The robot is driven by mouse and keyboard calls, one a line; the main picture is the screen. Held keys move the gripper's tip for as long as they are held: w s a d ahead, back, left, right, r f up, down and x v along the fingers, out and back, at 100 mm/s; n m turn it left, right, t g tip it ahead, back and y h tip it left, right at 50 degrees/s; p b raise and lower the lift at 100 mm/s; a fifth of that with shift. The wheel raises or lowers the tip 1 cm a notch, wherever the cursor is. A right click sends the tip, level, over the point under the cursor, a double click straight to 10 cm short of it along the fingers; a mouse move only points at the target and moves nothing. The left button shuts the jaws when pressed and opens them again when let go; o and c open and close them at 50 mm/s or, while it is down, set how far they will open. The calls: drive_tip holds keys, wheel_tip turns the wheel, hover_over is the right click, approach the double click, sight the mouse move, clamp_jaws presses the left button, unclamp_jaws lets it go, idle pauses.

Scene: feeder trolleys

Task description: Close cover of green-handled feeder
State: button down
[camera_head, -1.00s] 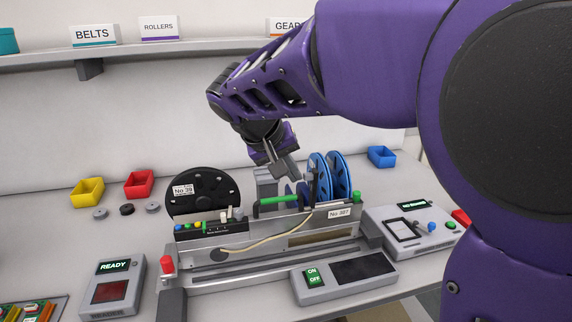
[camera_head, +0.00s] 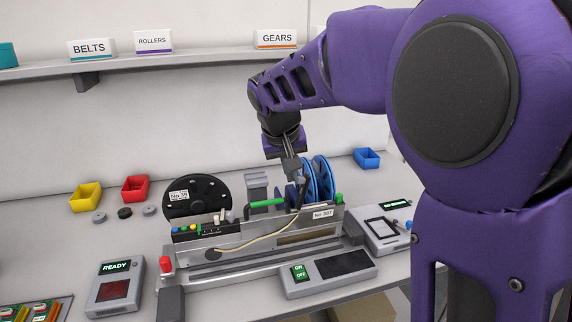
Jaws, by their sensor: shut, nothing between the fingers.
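The feeder with the green handle (camera_head: 267,203) stands on the bench, with a "No 307" label (camera_head: 323,213) on its side. Blue reels (camera_head: 322,178) sit at its back right. A small dark upright part (camera_head: 301,190) stands between the handle and the reels; I cannot tell for sure whether it is the raised cover. My gripper (camera_head: 293,172) is shut and empty, pointing down just left of the reels and above the handle's right end. It partly hides the reels, and contact with the feeder cannot be made out.
A black "No 39" reel (camera_head: 197,197) stands to the left. A grey ON/OFF box (camera_head: 325,272) lies in front, a READY reader (camera_head: 114,285) front left, and another device (camera_head: 382,228) right. Yellow (camera_head: 86,198), red (camera_head: 135,188) and blue (camera_head: 367,158) bins stand behind.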

sight(309, 176)
drive_tip(key=d+y+p, duration=0.1)
drive_tip(key=d+y, duration=0.1)
drive_tip(key=w+d+m+g+y+p, duration=0.1)
drive_tip(key=d+y, duration=0.1)
drive_tip(key=shift+w+d+p, duration=0.2)
drive_tip(key=shift+d+p, duration=0.15)
drive_tip(key=d+f+y, duration=0.1)
drive_tip(key=y, duration=0.1)
drive_tip(key=w+d+f+g+y+b, duration=0.1)
drive_tip(key=d+y, duration=0.1)
drive_tip(key=d+f+m+y+b, duration=0.1)
drive_tip(key=d+y, duration=0.1)
drive_tip(key=shift+w+f+g, duration=0.1)
drive_tip(key=shift+w+g, duration=0.15)
drive_tip(key=shift+g, duration=0.15)
drive_tip(key=shift+w+d+f+m+y+b, duration=0.2)
drive_tip(key=shift+d+f+y, duration=0.25)
drive_tip(key=shift+f+y, duration=0.35)
drive_tip(key=shift+w+d+f+m+y+b, duration=0.1)
drive_tip(key=shift+d+f+m+y+b, duration=0.3)
drive_tip(key=shift+y, duration=0.6)
drive_tip(key=shift+d+f, duration=0.1)
drive_tip(key=shift+f, duration=0.05)
